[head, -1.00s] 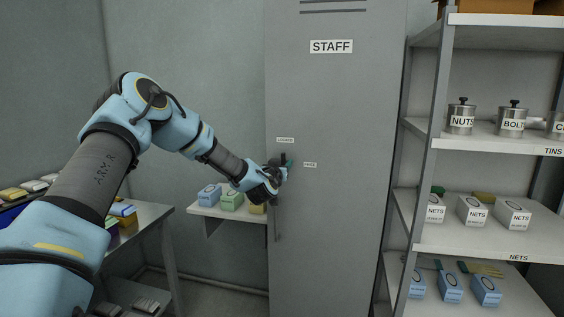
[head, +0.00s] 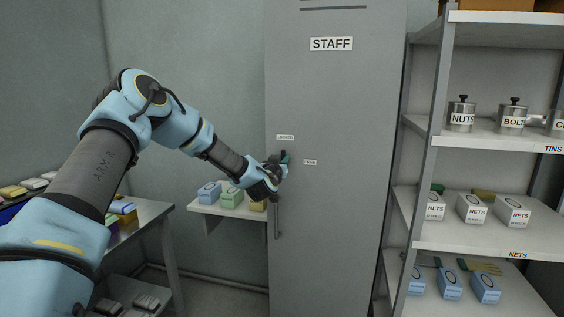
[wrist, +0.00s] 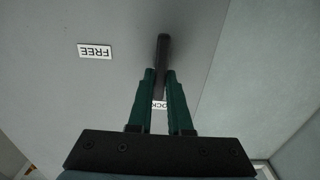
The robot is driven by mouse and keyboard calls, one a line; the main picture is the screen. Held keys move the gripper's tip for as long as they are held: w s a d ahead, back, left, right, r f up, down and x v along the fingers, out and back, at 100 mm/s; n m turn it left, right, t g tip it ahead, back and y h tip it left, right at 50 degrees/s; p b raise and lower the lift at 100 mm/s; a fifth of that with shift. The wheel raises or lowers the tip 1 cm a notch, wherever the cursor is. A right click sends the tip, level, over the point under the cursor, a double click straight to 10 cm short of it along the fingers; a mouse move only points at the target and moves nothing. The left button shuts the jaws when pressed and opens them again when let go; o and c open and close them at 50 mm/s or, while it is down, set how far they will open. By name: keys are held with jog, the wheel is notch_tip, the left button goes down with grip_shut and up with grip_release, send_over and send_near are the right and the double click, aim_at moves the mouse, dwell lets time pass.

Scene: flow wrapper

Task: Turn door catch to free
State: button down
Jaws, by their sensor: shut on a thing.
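The grey locker door (head: 335,120) bears a STAFF label. Its dark catch (wrist: 162,55) shows in the wrist view as a bar between the green fingertips of my gripper (wrist: 160,85). My gripper is shut on the catch and also shows at the door's left side in the head view (head: 284,160). The catch stands in line with the LOCKED label (head: 285,137), just above it in the head view. That label is partly hidden by the fingers in the wrist view. The FREE label (wrist: 96,51) lies to one side, to the right of the catch in the head view (head: 310,162).
A door handle (head: 278,220) hangs below my gripper. A small shelf with boxes (head: 230,197) is at the left behind my gripper. A shelf rack (head: 470,235) with tins and boxes stands close at the right. A side table (head: 150,212) is at the left.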

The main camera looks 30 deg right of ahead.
jog(key=shift+s+f+m+b, duration=0.1)
jog(key=shift+f+m+b, duration=0.35)
jog(key=shift+b, duration=0.25)
jog(key=m+b, duration=0.5)
jog(key=b, duration=0.2)
jog(key=f+m+b, duration=0.1)
jog(key=m+b, duration=0.5)
jog(key=b, duration=0.1)
jog(key=m+b, duration=0.5)
jog(key=b, duration=0.2)
jog(key=shift+s+d+f+m, duration=0.25)
jog(key=shift+d+m, duration=0.05)
jog(key=shift+m, duration=0.05)
jog(key=shift+w+a+r, duration=0.1)
jog(key=c, duration=1)
grip_release()
jog(key=shift+o, duration=1)
jog(key=shift+r+m, duration=0.15)
jog(key=shift+m, duration=0.15)
